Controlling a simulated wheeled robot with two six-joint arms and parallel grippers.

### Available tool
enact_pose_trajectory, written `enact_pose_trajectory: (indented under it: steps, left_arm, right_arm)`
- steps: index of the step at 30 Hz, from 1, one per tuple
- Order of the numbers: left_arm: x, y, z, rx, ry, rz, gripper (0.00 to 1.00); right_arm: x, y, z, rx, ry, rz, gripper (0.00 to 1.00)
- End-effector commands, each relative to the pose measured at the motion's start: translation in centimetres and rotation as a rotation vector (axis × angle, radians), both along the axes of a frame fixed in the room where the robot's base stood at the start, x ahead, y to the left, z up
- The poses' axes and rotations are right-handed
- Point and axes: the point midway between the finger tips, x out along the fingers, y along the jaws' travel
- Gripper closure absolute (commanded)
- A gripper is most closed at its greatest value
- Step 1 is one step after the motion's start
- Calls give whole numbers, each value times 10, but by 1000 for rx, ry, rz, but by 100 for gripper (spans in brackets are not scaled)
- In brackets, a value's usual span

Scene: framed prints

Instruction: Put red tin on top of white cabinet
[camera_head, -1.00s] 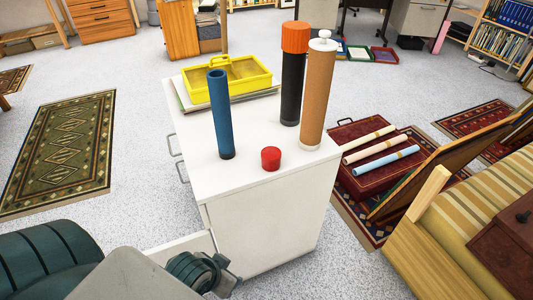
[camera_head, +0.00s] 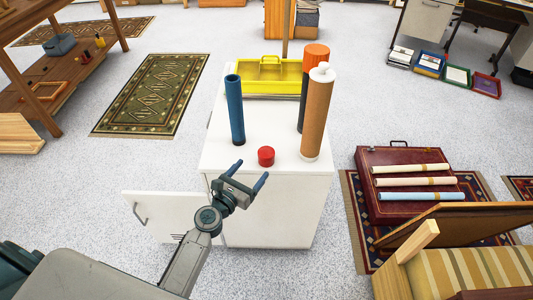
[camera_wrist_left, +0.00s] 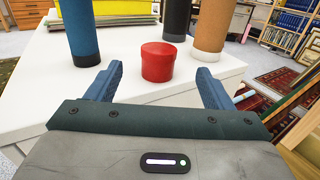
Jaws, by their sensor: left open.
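The red tin (camera_head: 266,156) stands upright on the top of the white cabinet (camera_head: 218,152), close to its front edge. In the left wrist view the red tin (camera_wrist_left: 158,62) is a short round can with a lid, a little beyond and between the fingertips. My left gripper (camera_head: 250,178) is open and empty at the cabinet's front edge, just short of the tin and apart from it. Its blue fingers (camera_wrist_left: 156,82) spread to either side of the tin in the wrist view. A cabinet door (camera_head: 163,216) stands open at the left. My right gripper is not in view.
A blue tube (camera_head: 235,110), an orange-capped black tube (camera_head: 314,60) and a brown tube (camera_head: 315,115) stand on the cabinet around the tin. A yellow tray (camera_head: 262,75) lies behind them. A dark red case (camera_head: 385,205) with rolls is on the floor at right.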

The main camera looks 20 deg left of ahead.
Motion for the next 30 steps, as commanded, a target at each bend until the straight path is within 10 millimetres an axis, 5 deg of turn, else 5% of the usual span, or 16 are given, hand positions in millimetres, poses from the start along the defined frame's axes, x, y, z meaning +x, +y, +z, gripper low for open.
enact_pose_trajectory:
  steps: [21,30]
  left_arm:
    - [90,-22,-2,-6,0,0,25]
    - [99,-24,-3,-5,0,0,25]
  right_arm:
    - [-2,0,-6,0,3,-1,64]
    - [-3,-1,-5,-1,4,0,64]
